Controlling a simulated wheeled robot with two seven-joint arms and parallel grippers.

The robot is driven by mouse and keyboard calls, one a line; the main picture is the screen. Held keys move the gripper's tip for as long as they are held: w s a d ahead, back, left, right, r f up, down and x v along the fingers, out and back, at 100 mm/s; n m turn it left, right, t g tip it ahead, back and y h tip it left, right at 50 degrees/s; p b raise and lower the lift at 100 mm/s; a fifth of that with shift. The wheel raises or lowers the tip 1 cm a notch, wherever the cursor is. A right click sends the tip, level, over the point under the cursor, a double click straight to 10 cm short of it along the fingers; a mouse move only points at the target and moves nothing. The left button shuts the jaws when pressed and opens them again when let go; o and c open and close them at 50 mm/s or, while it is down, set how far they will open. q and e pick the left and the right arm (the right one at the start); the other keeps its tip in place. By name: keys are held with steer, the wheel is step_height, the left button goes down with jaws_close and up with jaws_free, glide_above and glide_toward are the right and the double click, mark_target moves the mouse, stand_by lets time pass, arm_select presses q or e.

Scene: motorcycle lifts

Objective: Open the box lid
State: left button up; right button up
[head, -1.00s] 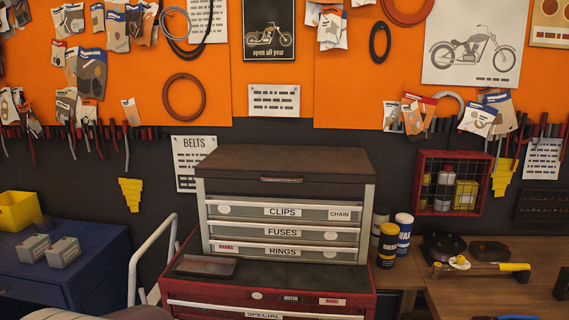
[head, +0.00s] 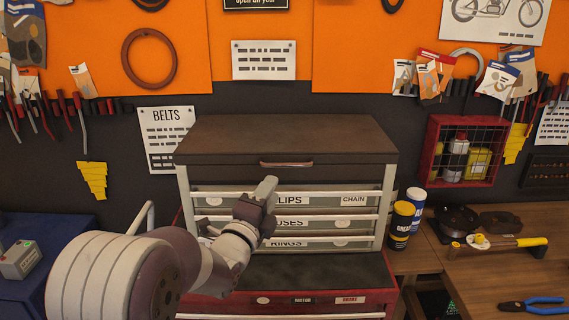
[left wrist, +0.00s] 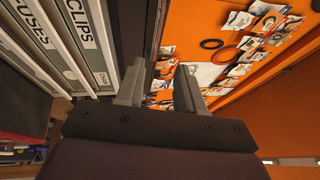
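The box is a grey tool chest (head: 384,210) with labelled drawers, standing on a red cabinet. Its dark brown lid (head: 285,136) is shut, with a brown handle (head: 287,164) on its front edge. My left gripper (head: 266,190) is in front of the upper drawers, a little below and left of the handle, hiding part of the labels. In the left wrist view the left gripper (left wrist: 159,86) has its two fingers apart with nothing between them. The drawer fronts (left wrist: 68,42) run down the left of that view. My right gripper is out of view.
The red cabinet (head: 330,275) has a bare dark top in front of the chest. Grease tubs (head: 402,222) stand close to the chest's right side. A red wire basket (head: 464,150) hangs on the wall.

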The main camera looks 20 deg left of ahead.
mark_target(286, 165)
arm_select(q)
steer(key=w, duration=0.2)
steer(key=w+p, duration=0.1)
steer(key=w, duration=0.3)
steer(key=shift+a+r+p, duration=0.25)
steer(key=shift+a+p, duration=0.1)
steer(key=shift+p, duration=0.05)
steer(key=p+x, duration=0.1)
steer(key=x, duration=0.2)
steer(key=shift+d, duration=0.15)
steer(key=shift+w+d+r, duration=0.15)
steer(key=shift+w+d, duration=0.05)
steer(key=shift+d, duration=0.1)
steer(key=shift+w+a+f, duration=0.25)
steer(key=shift+w, duration=0.1)
steer(key=shift+d+r, duration=0.1)
jaws_close()
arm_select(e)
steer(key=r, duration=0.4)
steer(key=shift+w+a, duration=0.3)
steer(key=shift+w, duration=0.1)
